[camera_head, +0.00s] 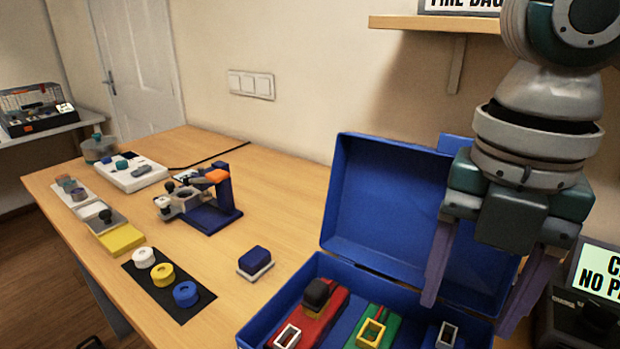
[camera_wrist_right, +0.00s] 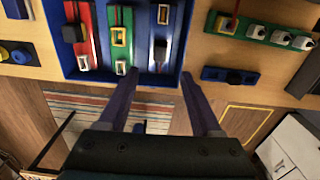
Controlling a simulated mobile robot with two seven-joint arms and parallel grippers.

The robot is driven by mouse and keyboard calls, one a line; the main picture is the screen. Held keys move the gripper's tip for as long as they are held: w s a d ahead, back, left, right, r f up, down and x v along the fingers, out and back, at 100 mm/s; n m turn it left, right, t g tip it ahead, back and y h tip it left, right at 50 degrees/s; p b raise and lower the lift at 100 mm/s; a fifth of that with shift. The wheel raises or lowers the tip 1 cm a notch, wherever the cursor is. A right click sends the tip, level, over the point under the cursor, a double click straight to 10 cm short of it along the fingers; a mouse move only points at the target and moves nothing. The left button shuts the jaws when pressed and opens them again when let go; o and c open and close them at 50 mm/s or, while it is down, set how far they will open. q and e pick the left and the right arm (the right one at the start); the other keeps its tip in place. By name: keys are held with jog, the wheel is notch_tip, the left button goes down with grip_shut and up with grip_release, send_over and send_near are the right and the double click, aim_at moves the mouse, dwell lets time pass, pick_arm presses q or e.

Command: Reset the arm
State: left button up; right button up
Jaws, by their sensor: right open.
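My right gripper (camera_head: 474,280) hangs at the right of the head view, over the right part of the open blue case (camera_head: 392,276). Its two fingers are spread and nothing is between them. In the right wrist view the gripper (camera_wrist_right: 158,72) also shows open, with its fingertips at the near rim of the case (camera_wrist_right: 70,68). The case holds a red block (camera_head: 327,312), a green block (camera_head: 385,325) and a blue one (camera_wrist_right: 162,40), with metal or yellow sockets on them. My left gripper is not in view.
A blue fixture with an orange part (camera_head: 212,195) stands mid-table. White, yellow and blue rings (camera_head: 162,274) sit on a black mat. A small blue block (camera_head: 256,261) lies beside the case. A shelf (camera_head: 430,23) juts from the wall. A green strip with white connectors (camera_wrist_right: 262,32) lies beside the case.

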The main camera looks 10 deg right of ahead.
jog(key=s+a+f+m+t+y+p, duration=0.2)
jog(key=s+a+m+y, duration=0.25)
jog(key=a+m, duration=0.55)
jog(key=s+d+f+m+t+h, duration=0.2)
jog(key=s+d+m+h, duration=0.2)
jog(key=s+d+m, duration=0.7)
jog(key=w+a+r+m+p, duration=0.1)
jog(key=r+p, duration=1.8)
jog(key=w+a+r+m+p, duration=0.1)
jog(key=w+r+m+p, duration=0.1)
jog(key=r+p, duration=1.6)
jog(key=shift+r+m+p, duration=0.3)
jog(key=shift+r+p, duration=0.1)
jog(key=shift+p, duration=0.35)
